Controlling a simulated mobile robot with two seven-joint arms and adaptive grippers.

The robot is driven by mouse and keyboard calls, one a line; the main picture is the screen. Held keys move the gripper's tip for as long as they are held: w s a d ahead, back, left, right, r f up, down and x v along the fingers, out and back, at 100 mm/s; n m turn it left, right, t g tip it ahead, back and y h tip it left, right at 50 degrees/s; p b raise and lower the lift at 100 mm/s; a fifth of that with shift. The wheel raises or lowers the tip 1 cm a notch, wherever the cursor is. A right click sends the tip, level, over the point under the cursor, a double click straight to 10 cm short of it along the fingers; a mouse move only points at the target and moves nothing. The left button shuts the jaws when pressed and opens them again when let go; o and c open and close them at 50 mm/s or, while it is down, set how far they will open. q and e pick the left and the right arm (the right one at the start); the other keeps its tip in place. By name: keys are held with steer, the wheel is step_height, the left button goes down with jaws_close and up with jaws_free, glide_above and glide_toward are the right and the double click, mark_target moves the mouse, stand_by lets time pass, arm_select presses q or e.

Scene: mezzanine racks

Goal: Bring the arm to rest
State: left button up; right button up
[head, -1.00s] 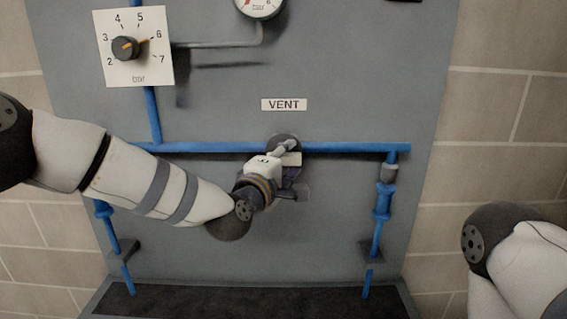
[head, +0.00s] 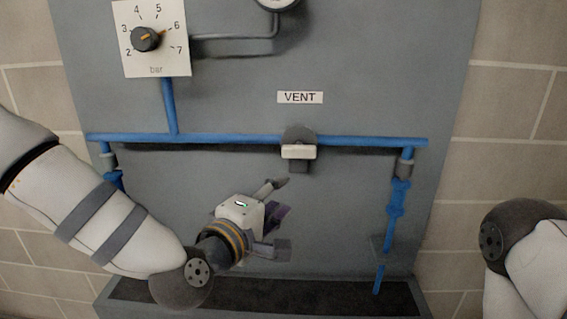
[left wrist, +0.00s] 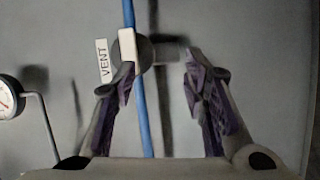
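My left gripper (head: 282,216) is open and empty in the head view, below and a little left of the vent valve. The vent valve (head: 299,151) has a pale handle across a grey body on the blue pipe, under the VENT label (head: 300,97). In the left wrist view the fingers (left wrist: 160,85) stand wide apart with nothing between them. There the valve handle (left wrist: 128,45) shows beyond the left finger, and the gripper is apart from it in the head view. Only part of my right arm (head: 525,250) shows at the right edge; its gripper is out of view.
A grey panel (head: 345,220) carries a blue pipe (head: 220,139) with branches down both sides. A pressure dial knob (head: 146,38) points near 6 at upper left. A gauge (left wrist: 8,98) shows partly. A dark trough (head: 330,297) runs along the panel's foot.

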arm_select(q)
steer(key=s+a+f+m+g+y, duration=0.1)
steer(key=s+a+f+m+g, duration=0.15)
steer(key=s+f, duration=0.5)
steer(key=s+a+f+m+g+y, duration=0.15)
steer(key=s+f+g, duration=0.3)
steer(key=f, duration=0.65)
steer(key=s+a+f+m+g+y, duration=0.1)
steer(key=s+a+f+m+g, duration=0.15)
steer(key=s+f, duration=0.5)
steer(key=s+a+f+m+g+y, duration=0.1)
steer(key=s+a+f+g, duration=0.1)
steer(key=s+a, duration=0.2)
steer(key=s+a+f+m+g+y, duration=0.1)
steer(key=s+a+f+m+g, duration=0.1)
steer(key=s, duration=0.8)
steer(key=s+a+f+m+g+y, duration=0.1)
steer(key=s+a+f+m+g, duration=0.1)
steer(key=s+a, duration=0.4)
step_height(320, 180, down, 2)
steer(key=shift+s+f+g, duration=0.1)
steer(key=shift+s+g, duration=0.35)
steer(key=shift+g, duration=0.2)
steer(key=shift+m, duration=0.25)
